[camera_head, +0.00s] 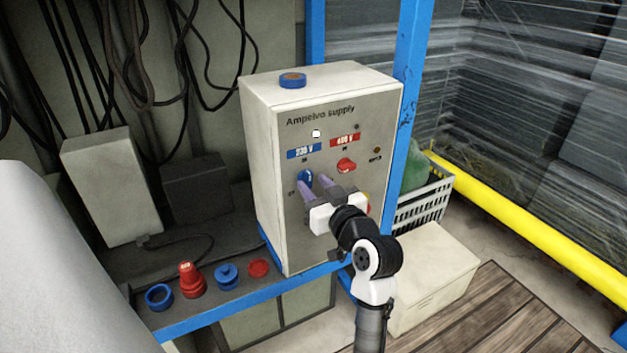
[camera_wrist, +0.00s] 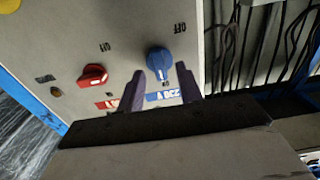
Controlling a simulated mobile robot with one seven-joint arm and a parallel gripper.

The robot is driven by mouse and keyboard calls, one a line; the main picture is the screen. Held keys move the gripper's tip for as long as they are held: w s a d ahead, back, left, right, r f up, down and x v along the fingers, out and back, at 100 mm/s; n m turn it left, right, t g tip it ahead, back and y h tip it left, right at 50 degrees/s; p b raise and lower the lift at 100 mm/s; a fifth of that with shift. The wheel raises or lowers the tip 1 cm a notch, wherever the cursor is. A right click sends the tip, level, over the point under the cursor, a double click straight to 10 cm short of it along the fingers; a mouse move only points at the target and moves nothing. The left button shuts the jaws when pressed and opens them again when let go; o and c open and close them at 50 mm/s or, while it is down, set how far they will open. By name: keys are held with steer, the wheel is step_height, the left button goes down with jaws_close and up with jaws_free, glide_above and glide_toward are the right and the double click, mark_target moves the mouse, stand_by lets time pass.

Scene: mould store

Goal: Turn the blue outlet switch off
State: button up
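The blue switch (camera_head: 305,177) is a round knob on the front of a pale supply box (camera_head: 264,150), below a blue 230 V label (camera_head: 304,152). In the wrist view the blue switch (camera_wrist: 158,59) appears upside down, its white mark pointing toward the label side, where small lettering looks like ON. OFF is printed on another side of it. My gripper (camera_head: 314,182) is at the panel with its two purple fingers apart. In the wrist view my gripper (camera_wrist: 161,72) has one fingertip on each side of the knob's lower part. I cannot tell whether they touch it.
A red switch (camera_head: 346,164) sits beside the blue one under a red 400 V label. Blue and red plug parts (camera_head: 191,280) lie on the shelf at lower left. A blue post (camera_head: 407,90) stands right of the box. Black cables hang behind.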

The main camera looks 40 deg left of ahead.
steer(key=shift+w+a, duration=0.25)
steer(key=shift+a, duration=0.3)
jaws_close()
